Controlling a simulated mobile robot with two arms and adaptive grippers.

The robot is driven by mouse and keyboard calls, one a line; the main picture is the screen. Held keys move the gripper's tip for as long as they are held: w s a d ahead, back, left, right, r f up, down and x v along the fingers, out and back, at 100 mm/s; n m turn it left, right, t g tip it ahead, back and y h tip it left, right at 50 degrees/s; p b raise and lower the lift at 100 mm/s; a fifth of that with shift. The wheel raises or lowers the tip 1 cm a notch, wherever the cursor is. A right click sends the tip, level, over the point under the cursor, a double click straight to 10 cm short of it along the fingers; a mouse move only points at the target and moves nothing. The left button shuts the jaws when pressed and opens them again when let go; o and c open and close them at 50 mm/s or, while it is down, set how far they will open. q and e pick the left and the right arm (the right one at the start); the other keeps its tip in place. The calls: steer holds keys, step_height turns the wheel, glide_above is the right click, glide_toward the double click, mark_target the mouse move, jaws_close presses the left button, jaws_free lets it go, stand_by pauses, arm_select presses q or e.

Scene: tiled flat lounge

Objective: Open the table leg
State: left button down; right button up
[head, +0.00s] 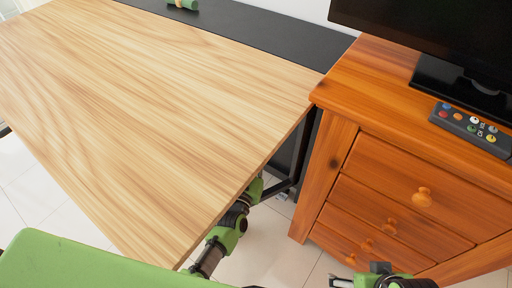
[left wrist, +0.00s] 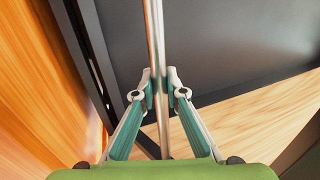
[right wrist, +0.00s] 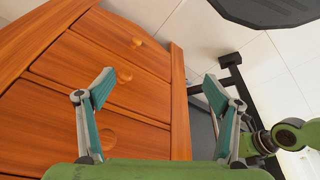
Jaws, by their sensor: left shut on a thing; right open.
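The table (head: 150,110) has a wood-grain top and a dark frame; part of the frame shows below its right edge (head: 293,172). My left arm reaches under that edge, and the tabletop hides its gripper in the head view. In the left wrist view my left gripper (left wrist: 160,85) is shut on a thin shiny metal bar (left wrist: 152,30), which looks like the table leg. My right gripper (right wrist: 160,90) is open and empty, in front of the chest of drawers; it shows only partly at the bottom of the head view.
An orange wooden chest of drawers (head: 400,185) with round knobs stands close to the table's right side. A remote (head: 470,124) and a black screen (head: 430,25) are on it. A green item (head: 183,4) lies on the dark surface behind the table. White tiled floor shows between.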

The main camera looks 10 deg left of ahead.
arm_select(q)
steer(key=s+d+p, duration=0.1)
steer(key=s+d, duration=0.1)
steer(key=d, duration=0.1)
steer(key=shift+s, duration=0.35)
arm_select(e)
steer(key=shift+w+f, duration=0.55)
steer(key=shift+f, duration=0.15)
arm_select(q)
steer(key=c, duration=2)
jaws_free()
steer(key=shift+c, duration=0.2)
arm_select(e)
steer(key=shift+s+f, duration=0.1)
steer(key=shift+s, duration=0.15)
steer(key=shift+s+a, duration=0.1)
arm_select(q)
steer(key=s, duration=1.2)
steer(key=shift+a, duration=0.4)
